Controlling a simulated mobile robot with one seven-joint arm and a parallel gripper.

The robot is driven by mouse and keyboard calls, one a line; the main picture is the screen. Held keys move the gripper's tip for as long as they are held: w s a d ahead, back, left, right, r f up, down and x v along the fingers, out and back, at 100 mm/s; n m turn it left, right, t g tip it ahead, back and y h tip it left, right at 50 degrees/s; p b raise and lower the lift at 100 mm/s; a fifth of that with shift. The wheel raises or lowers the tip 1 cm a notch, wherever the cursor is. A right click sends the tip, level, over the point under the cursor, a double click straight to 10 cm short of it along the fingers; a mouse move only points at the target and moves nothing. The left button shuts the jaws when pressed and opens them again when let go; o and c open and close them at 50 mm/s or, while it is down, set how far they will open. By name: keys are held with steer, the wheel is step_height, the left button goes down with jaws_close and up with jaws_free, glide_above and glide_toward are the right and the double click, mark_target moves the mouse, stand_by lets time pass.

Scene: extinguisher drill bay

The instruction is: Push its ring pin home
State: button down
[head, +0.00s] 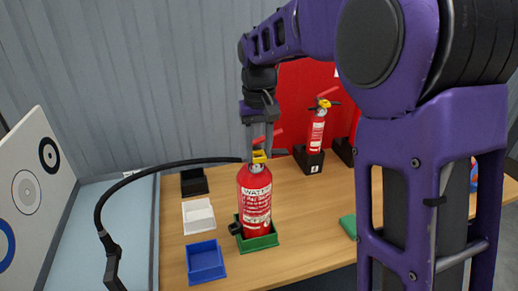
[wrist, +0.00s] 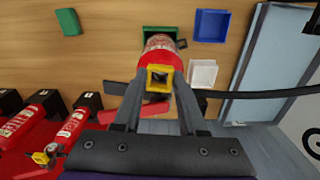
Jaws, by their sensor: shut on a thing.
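A red extinguisher labelled WATER (head: 255,195) stands upright in a green tray (head: 262,243) on the wooden bench. It also shows in the wrist view (wrist: 163,52), seen from above. At its top is a yellow square part (wrist: 160,78) with a dark middle, also visible in the head view (head: 259,157). Red levers (wrist: 120,115) stick out beside it. My gripper (wrist: 159,88) points down at the extinguisher's top, its fingers closed in on both sides of the yellow part. I cannot make out a separate ring pin; the fingers and levers may hide it.
A black hose (head: 150,166) arcs off to the left. Blue (head: 206,262), white (head: 198,216) and black (head: 194,182) trays stand left of the extinguisher. More extinguishers, one at the back (head: 317,130), stand in black holders. A green block (head: 348,227) lies to the right.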

steer(key=shift+c, duration=1.9)
jaws_free()
